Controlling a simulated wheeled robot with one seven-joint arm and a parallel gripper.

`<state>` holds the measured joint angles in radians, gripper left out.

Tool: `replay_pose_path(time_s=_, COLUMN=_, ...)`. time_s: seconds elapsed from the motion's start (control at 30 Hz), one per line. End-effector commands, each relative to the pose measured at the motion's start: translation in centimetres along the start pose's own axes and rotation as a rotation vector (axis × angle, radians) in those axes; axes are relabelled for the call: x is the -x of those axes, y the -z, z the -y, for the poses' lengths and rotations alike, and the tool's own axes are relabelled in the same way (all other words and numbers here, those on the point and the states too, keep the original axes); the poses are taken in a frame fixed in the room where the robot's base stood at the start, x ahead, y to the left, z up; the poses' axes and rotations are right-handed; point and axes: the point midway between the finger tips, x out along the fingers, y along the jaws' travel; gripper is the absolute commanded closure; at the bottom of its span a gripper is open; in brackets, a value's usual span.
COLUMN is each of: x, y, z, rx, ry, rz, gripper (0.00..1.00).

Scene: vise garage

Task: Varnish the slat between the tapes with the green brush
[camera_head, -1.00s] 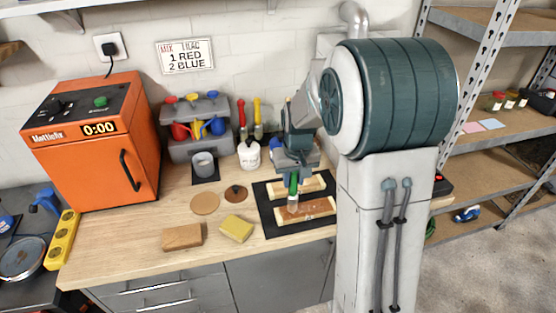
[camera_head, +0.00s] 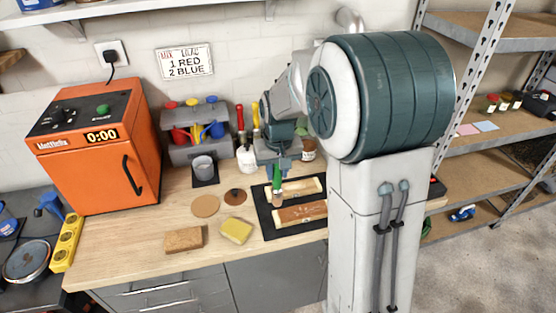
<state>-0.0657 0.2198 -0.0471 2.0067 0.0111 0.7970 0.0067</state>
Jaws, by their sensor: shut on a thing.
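My gripper (camera_head: 277,172) is shut on the green brush (camera_head: 277,181), which points down with its bristles low. The front slat has a reddish-brown, glossy-looking middle and pale ends, which may be the tapes. A second, paler slat (camera_head: 306,187) lies behind it, partly hidden by the brush and gripper. Both lie on a black mat (camera_head: 264,219).
A white pot (camera_head: 247,159) with red and yellow handles and a brown jar (camera_head: 308,153) stand behind. A grey cup (camera_head: 203,167), round discs, a yellow sponge (camera_head: 236,231) and a brown block (camera_head: 184,239) are to the left. The orange oven (camera_head: 96,160) stands at far left.

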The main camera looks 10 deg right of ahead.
Motion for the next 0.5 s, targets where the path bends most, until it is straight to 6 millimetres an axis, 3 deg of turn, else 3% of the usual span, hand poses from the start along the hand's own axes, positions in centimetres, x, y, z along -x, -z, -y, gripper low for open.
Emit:
replay_pose_path(time_s=0.2, x=2.2, y=0.3, z=0.0, rx=0.0, ry=0.0, rz=-0.002, gripper=0.97)
replay_pose_path(time_s=0.5, x=2.4, y=0.3, z=0.0, rx=0.0, ry=0.0, rz=-0.001, gripper=0.97)
